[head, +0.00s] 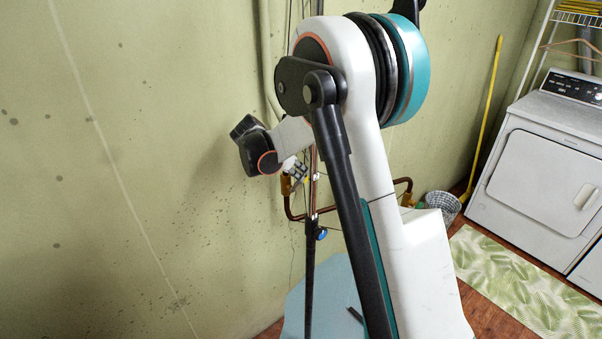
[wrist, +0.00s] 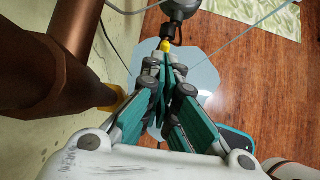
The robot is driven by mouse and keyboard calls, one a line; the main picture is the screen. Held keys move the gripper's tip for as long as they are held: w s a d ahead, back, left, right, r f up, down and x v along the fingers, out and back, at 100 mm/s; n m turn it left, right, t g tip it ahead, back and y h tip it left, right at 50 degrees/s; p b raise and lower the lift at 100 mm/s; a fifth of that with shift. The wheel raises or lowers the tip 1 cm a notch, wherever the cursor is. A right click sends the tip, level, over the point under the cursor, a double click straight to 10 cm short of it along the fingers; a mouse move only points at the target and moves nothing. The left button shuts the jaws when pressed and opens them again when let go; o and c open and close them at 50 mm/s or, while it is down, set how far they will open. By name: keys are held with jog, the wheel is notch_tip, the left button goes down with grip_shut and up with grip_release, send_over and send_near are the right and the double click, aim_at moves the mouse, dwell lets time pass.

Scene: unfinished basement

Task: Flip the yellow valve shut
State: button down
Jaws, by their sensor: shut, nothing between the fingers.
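In the wrist view a small yellow piece (wrist: 165,45), which looks like the yellow valve's handle, shows just beyond the tips of my gripper (wrist: 172,68). The teal fingers are closed together with nothing between them. I cannot tell whether the tips touch the yellow piece. In the head view my gripper (head: 297,170) is close to the wall by the copper pipes. My arm and gripper hide most of the valve there, so its handle angle cannot be read.
A thick copper pipe (wrist: 38,75) runs close on the left in the wrist view, with a brass fitting (wrist: 112,98) beside it. A copper pipe loop (head: 340,217) and a blue knob (head: 322,234) are on the wall. A dryer (head: 540,170) stands at right.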

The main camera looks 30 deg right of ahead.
jog(key=p+v, duration=0.4)
jog(key=v, duration=0.9)
jog(key=shift+d+r, duration=0.15)
jog(key=shift+r, duration=0.4)
jog(key=shift+w, duration=0.1)
